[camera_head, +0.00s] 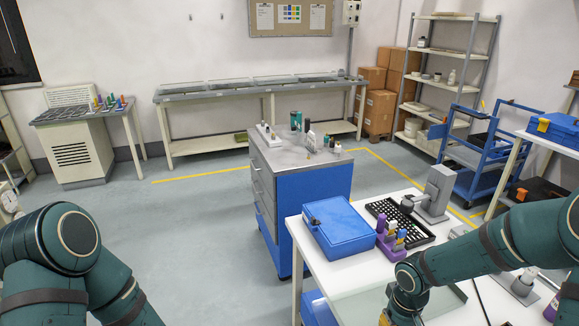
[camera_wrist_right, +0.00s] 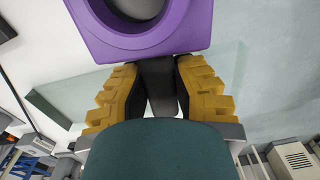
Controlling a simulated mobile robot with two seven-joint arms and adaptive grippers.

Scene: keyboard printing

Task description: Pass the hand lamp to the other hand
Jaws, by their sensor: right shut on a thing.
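The hand lamp shows close up in the right wrist view: a dark grey handle (camera_wrist_right: 158,88) and, above it, a purple square head (camera_wrist_right: 190,32) with a dark round opening, cut by the top edge. My right gripper (camera_wrist_right: 157,72) has its yellow-padded fingers on both sides of the handle and is shut on it. In the head view my right wrist is at the bottom, over the white table, with only a bit of yellow finger showing; the lamp is hidden or out of frame there. My left arm bends at the lower left; its gripper is out of view.
The white table (camera_head: 318,262) holds a blue case (camera_head: 338,228), a black perforated tray (camera_head: 412,232), a purple holder with bottles (camera_head: 390,243) and a grey stand device (camera_head: 437,190). A blue-sided cabinet (camera_head: 312,195) stands behind. The floor left of it is clear.

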